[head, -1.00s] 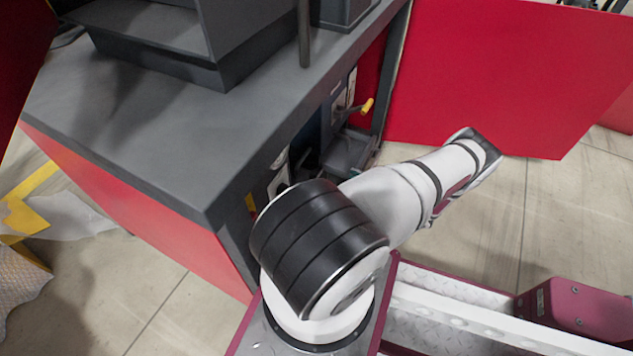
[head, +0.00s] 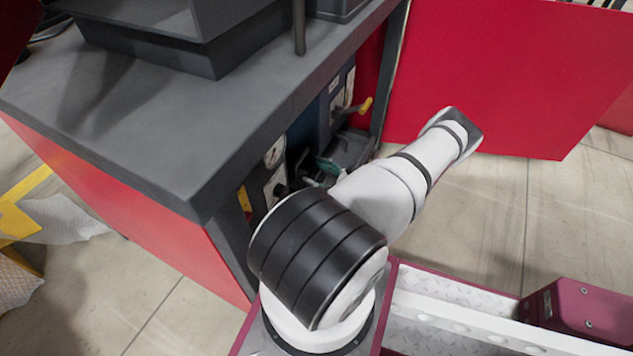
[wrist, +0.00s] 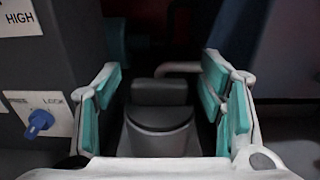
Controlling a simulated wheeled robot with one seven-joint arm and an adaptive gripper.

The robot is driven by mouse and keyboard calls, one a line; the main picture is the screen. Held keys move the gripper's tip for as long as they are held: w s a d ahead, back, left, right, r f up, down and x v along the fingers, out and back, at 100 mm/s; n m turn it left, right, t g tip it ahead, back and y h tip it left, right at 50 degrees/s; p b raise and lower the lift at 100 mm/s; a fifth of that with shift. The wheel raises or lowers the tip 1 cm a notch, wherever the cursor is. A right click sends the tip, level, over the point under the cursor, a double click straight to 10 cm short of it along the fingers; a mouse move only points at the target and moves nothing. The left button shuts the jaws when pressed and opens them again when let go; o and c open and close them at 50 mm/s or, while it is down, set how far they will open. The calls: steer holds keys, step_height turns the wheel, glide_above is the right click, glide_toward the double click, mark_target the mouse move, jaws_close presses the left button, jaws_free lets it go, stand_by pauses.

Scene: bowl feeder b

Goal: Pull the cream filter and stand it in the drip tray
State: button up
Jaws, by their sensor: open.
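My gripper (wrist: 162,105) is open, its teal-padded fingers spread to either side of a dark grey round body with a block-like top (wrist: 160,120). The body stands between and beyond the fingers, and I see no contact. I cannot tell whether it is the filter or its housing; no cream-coloured part shows clearly. In the head view a teal part of my gripper (head: 328,166) shows inside the cabinet opening, mostly hidden by my arm. A dark tray-like part (head: 354,147), possibly the drip tray, lies just beyond it.
A blue knob (wrist: 39,122) on a "LOCK" plate sits left of my gripper. A pale pipe (wrist: 178,69) runs behind the round body. The grey countertop (head: 120,120) overhangs the opening. A yellow handle (head: 362,106) and a gauge (head: 274,153) are inside. A red panel (head: 510,80) stands right.

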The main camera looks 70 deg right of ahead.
mark_target(316, 172)
steer(key=c, duration=1.2)
steer(key=shift+o, duration=0.2)
step_height(316, 172, up, 10)
steer(key=p, duration=0.5)
